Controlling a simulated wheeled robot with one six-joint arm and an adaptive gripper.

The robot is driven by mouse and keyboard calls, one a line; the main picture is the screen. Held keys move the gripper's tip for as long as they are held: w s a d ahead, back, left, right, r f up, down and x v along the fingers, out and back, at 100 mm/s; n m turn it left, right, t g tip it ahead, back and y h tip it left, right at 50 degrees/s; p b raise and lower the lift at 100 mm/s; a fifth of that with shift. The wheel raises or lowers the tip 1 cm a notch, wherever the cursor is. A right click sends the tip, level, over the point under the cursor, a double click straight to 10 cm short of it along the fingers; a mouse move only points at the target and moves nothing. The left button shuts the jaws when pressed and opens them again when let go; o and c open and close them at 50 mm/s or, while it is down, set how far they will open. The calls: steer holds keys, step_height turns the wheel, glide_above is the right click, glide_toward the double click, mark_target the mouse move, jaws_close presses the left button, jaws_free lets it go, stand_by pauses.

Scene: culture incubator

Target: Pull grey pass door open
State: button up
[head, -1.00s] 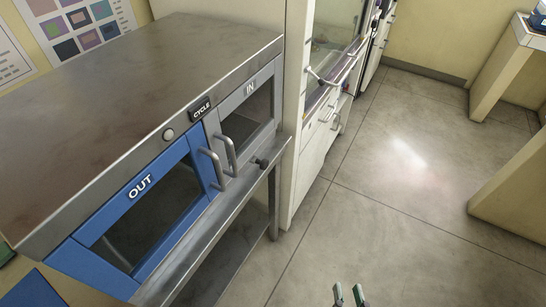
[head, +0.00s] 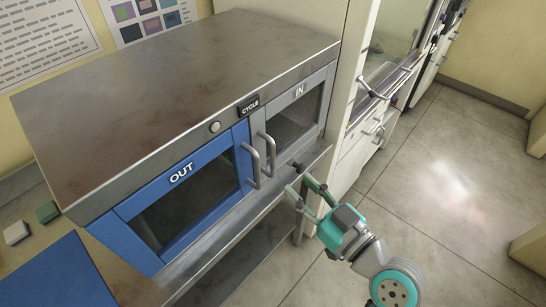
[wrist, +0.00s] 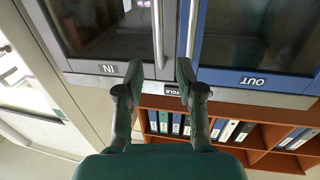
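The grey pass door (head: 297,118), marked IN, is shut on the right half of the steel pass box. Its upright bar handle (head: 268,155) stands beside the handle (head: 250,165) of the blue OUT door (head: 190,200), also shut. My gripper (head: 294,178) is open, its fingers pointing at the box just right of and below the handles. In the wrist view, which is upside down, the grey handle (wrist: 157,35) lines up between my open fingertips (wrist: 158,68). The blue handle (wrist: 190,30) is beyond the right finger. No contact is visible.
A cabinet with a glass front (head: 385,65) stands to the right. The floor (head: 430,200) in front is clear. Binders on a shelf (wrist: 262,138) show in the wrist view.

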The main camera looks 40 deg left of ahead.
mark_target(274, 160)
steer(key=x, duration=1)
steer(key=shift+a, duration=0.1)
jaws_close()
